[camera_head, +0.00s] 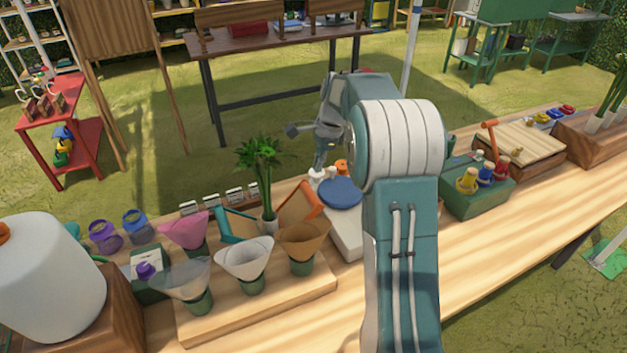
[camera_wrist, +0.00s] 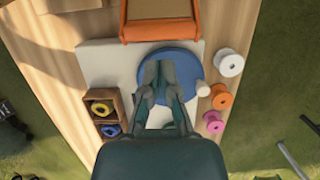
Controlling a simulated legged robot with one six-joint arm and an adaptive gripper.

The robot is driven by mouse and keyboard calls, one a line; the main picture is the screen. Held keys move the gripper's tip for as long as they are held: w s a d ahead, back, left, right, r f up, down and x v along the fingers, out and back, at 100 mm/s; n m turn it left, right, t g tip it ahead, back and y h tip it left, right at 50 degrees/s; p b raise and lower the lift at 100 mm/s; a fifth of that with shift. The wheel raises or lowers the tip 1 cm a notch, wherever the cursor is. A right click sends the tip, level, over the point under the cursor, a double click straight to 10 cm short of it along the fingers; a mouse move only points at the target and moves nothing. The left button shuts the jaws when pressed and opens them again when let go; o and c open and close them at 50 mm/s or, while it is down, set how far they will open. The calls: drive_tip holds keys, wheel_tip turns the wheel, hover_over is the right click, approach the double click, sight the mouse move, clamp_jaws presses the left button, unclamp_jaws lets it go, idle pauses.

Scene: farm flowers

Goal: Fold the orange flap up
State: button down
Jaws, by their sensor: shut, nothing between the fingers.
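The orange flap (camera_head: 299,203) is a wooden panel with an orange edge. A teal-edged flap (camera_head: 235,224) leans on the plant's other side. In the wrist view the orange-edged panel (camera_wrist: 160,30) lies at the top, just beyond a blue round disc (camera_wrist: 181,62). My gripper (camera_head: 318,165) points down above the disc, to the right of the orange flap. Its fingers (camera_wrist: 160,72) are shut and empty, short of the flap's orange edge in the wrist view.
White (camera_wrist: 229,65), orange (camera_wrist: 221,97) and pink (camera_wrist: 212,122) spools stand right of the disc in the wrist view. A wooden box (camera_wrist: 101,115) holds yellow and blue rolls at left. Several paper cones, including a white one (camera_head: 244,257), stand in front of the flaps.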

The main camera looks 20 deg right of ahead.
sight(298, 209)
drive_tip(key=v, duration=0.4)
drive_tip(key=f, duration=0.1)
drive_tip(key=d+f, duration=0.1)
drive_tip(key=f, duration=0.1)
drive_tip(key=s+d+f, duration=0.1)
drive_tip(key=shift+d+f, duration=0.1)
drive_tip(key=shift+f, duration=0.1)
drive_tip(key=x, duration=1)
idle(0.3)
